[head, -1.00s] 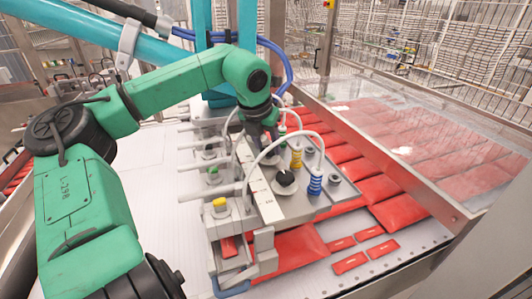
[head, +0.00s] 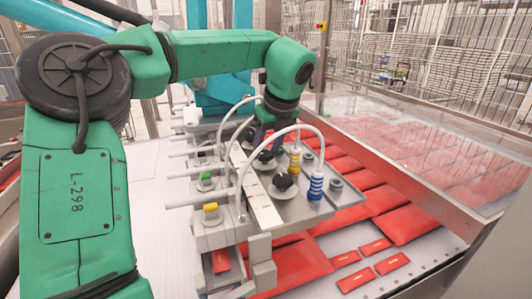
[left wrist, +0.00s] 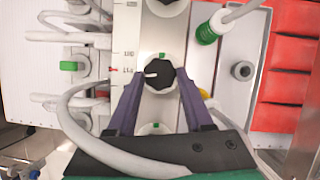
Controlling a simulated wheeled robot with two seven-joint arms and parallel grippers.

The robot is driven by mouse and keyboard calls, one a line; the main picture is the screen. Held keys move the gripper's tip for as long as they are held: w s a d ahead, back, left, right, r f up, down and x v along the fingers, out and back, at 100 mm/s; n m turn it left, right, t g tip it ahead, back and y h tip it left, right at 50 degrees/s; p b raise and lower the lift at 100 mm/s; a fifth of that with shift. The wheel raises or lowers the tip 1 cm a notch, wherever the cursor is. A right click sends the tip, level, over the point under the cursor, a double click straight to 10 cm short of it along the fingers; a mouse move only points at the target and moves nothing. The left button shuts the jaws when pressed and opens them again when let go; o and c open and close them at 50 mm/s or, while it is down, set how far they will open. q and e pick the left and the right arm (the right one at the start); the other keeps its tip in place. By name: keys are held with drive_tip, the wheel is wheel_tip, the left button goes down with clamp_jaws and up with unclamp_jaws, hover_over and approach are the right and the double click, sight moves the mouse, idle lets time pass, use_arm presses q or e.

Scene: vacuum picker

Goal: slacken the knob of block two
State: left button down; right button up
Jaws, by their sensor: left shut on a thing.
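My left gripper (head: 263,138) reaches down from above onto the metal picker plate. In the left wrist view its two purple fingers (left wrist: 160,82) stand on either side of a black faceted knob (left wrist: 160,74) with a white pointer mark, shut on it. The pointer points left. In the head view this knob (head: 265,157) shows partly under the fingers, near a yellow ribbed suction cup (head: 295,160). A second black knob (head: 283,182) sits closer to me, by a blue ribbed cup (head: 316,185). Block numbers are not readable. My right gripper is out of view.
A white printed scale strip (head: 261,206) runs along the blocks. Pale hoses (head: 283,130) arch close to my gripper. A green ribbed cup (left wrist: 206,33) stands at the upper right in the wrist view. Red packs (head: 405,224) lie on the belt beyond.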

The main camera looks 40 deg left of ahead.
use_arm(q)
drive_tip(key=shift+w+r+n+g+p, duration=0.15)
drive_tip(key=shift+n+g+p, duration=0.25)
drive_tip(key=shift+n, duration=0.8)
drive_tip(key=shift+n+g, duration=0.4)
drive_tip(key=shift+n, duration=0.4)
drive_tip(key=shift+c, duration=1.5)
unclamp_jaws()
drive_tip(key=p+v, duration=0.5)
drive_tip(key=v, duration=0.9)
